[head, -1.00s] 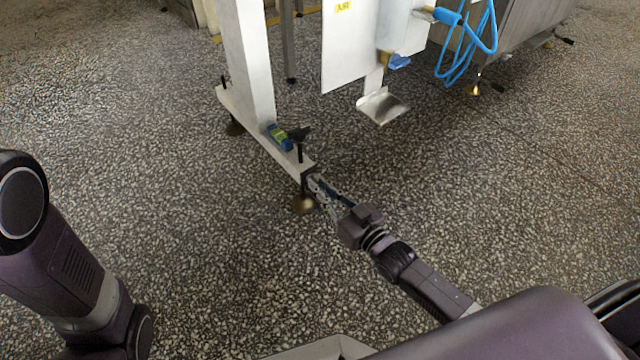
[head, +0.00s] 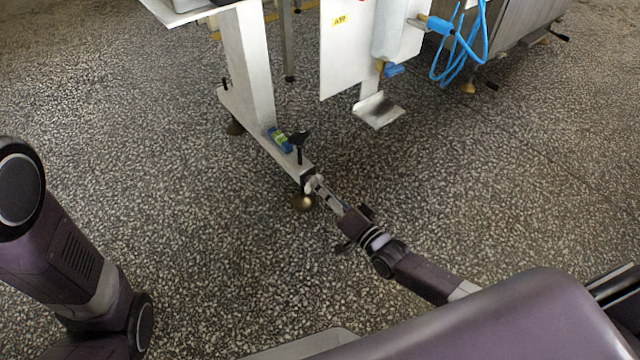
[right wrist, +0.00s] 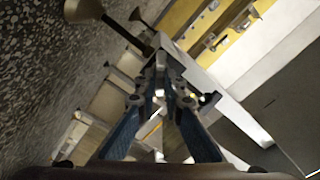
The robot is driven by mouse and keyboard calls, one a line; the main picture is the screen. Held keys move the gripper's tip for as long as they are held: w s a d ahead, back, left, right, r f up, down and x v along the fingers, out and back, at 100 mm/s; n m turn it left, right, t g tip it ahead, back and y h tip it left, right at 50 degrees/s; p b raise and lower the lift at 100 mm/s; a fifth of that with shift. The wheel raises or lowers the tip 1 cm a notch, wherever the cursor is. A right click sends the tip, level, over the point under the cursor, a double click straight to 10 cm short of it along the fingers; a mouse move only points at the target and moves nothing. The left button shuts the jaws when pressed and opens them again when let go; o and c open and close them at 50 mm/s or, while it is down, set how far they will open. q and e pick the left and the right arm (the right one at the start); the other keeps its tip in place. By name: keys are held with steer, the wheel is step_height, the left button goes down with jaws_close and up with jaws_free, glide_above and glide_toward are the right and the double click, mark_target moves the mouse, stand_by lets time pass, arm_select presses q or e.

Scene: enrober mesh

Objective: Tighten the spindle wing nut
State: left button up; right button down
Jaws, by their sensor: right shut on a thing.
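A black winged handle (head: 299,139) stands on a thin upright spindle at the near end of the white foot beam (head: 262,135). A brass-coloured foot (head: 303,202) is below that end on the floor. My right gripper (head: 314,184) reaches in from the lower right, level with the gap between beam end and foot. Its fingers are shut on a small pale metal piece, apparently the spindle wing nut (head: 312,181), mostly hidden by the fingertips. In the right wrist view the right gripper (right wrist: 161,72) has its fingertips at the spindle beside the beam. My left gripper is out of view.
A blue and green spirit level (head: 279,140) lies on the beam. A white panel with a metal chute (head: 378,110) hangs to the right, with blue hoses (head: 462,45) behind. The speckled floor (head: 480,190) around my right arm is clear.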

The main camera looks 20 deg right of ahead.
steer(key=shift+w+d+m+b, duration=0.1)
steer(key=shift+w+m+b, duration=0.05)
steer(key=shift+m, duration=1.7)
steer(key=shift+w+d+m+b, duration=0.1)
steer(key=shift+m+b, duration=0.05)
steer(key=shift+m, duration=1.7)
steer(key=c, duration=2.2)
jaws_free()
steer(key=shift+o, duration=0.8)
steer(key=shift+a+f, duration=0.15)
steer(key=shift+s, duration=0.15)
